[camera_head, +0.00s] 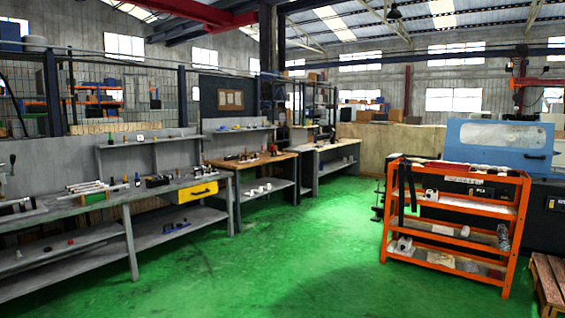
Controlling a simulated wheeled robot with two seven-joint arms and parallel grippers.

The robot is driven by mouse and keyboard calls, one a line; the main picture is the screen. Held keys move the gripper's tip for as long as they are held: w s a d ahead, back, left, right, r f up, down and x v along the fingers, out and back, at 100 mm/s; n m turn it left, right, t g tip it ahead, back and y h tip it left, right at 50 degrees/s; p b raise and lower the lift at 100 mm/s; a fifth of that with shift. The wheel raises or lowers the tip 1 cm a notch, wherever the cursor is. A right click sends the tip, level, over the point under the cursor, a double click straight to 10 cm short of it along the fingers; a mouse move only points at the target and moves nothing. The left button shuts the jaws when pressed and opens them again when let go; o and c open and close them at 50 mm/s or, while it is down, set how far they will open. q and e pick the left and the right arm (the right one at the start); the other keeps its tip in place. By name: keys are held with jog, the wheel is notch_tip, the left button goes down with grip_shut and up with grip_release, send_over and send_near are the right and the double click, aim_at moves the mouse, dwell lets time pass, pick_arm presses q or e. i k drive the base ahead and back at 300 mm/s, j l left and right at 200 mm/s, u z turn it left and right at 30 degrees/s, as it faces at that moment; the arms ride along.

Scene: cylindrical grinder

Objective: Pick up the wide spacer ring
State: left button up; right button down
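I cannot pick out the wide spacer ring for certain; the small parts are too far off to tell apart. Several small pale parts (262,188) lie on the lower shelf of the wooden-topped bench at centre left. A white roundish part (403,245) lies on a lower shelf of the orange rack, and another pale part (431,195) lies on a higher shelf. Neither of my grippers shows in the head view.
A long grey workbench (75,209) with a yellow drawer (197,191) stands on the left. The orange rack (385,222) stands at right, before a blue-hooded machine (470,137). A wooden pallet (551,285) is at the right edge. The green floor (290,255) between is clear.

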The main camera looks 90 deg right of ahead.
aim_at(511, 172)
jog(key=z, duration=2.85)
jog(key=j+z, duration=0.25)
jog(key=z, duration=0.25)
jog(key=k+j+z, duration=0.15)
jog(key=z, duration=0.35)
jog(key=k+j+z, duration=0.1)
jog(key=z, duration=0.35)
jog(key=i+j+z, duration=0.1)
jog(key=i, duration=5.05)
jog(key=i+l, duration=0.1)
jog(key=i, duration=0.65)
jog(key=i+l+u, duration=0.15)
jog(key=i, duration=0.65)
